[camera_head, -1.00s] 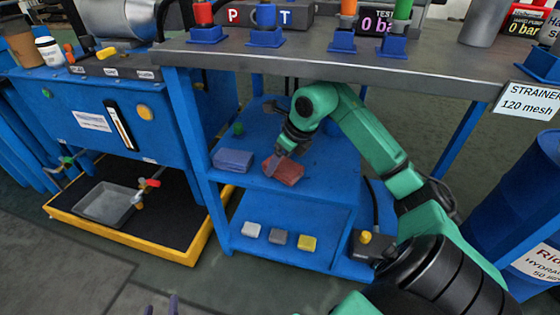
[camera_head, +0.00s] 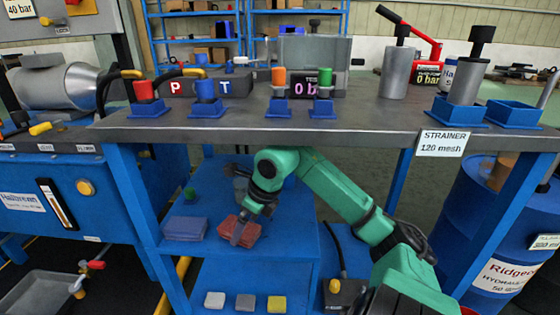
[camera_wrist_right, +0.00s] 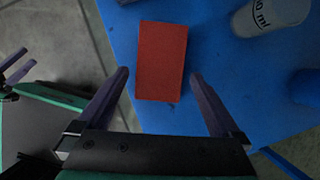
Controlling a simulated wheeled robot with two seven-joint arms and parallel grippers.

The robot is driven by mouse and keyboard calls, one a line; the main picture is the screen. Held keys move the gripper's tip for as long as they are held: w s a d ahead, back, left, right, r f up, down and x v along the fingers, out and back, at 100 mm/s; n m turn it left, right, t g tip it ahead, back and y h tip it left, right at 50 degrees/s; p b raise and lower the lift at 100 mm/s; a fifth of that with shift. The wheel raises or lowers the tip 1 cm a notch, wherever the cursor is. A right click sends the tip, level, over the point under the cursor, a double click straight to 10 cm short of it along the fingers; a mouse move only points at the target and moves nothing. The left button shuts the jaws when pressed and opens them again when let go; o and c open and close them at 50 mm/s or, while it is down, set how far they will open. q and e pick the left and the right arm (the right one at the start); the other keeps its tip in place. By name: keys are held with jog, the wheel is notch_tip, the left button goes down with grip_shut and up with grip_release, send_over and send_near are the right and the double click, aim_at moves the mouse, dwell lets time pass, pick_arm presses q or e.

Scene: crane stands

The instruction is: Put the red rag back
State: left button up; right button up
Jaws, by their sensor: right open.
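The red rag (camera_head: 240,229) lies folded on the blue shelf (camera_head: 290,235) under the bench top. It also shows in the right wrist view (camera_wrist_right: 161,62) as a flat red block on the blue surface. My right gripper (camera_head: 240,222) reaches in under the bench at the rag. In the right wrist view its two fingers (camera_wrist_right: 158,85) are open and spread to either side of the rag's near end, with clear gaps on both sides. I cannot tell whether the fingers touch the shelf.
A blue-grey folded rag (camera_head: 186,228) lies left of the red one. The bench top (camera_head: 230,128) overhangs the shelf. Grey and yellow blocks (camera_head: 276,304) sit on the lower shelf.

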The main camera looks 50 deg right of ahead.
aim_at(257, 242)
jog(key=s, duration=0.2)
jog(key=shift+s+d+f, duration=0.1)
jog(key=shift+s+d, duration=0.15)
jog(key=shift+s, duration=0.15)
pick_arm(q)
jog(key=w+r+t, duration=0.2)
jog(key=w+r, duration=0.3)
pick_arm(e)
jog(key=shift+s+d, duration=0.2)
jog(key=shift+s, duration=0.6)
jog(key=s, duration=0.3)
jog(key=shift+d, duration=0.3)
jog(key=shift+s+d, duration=0.15)
jog(key=shift+s, duration=0.55)
pick_arm(q)
jog(key=shift+g, duration=0.8)
jog(key=s+f, duration=0.3)
jog(key=shift+s+f, duration=0.35)
jog(key=shift+w+r, duration=0.2)
jog(key=shift+r, duration=0.05)
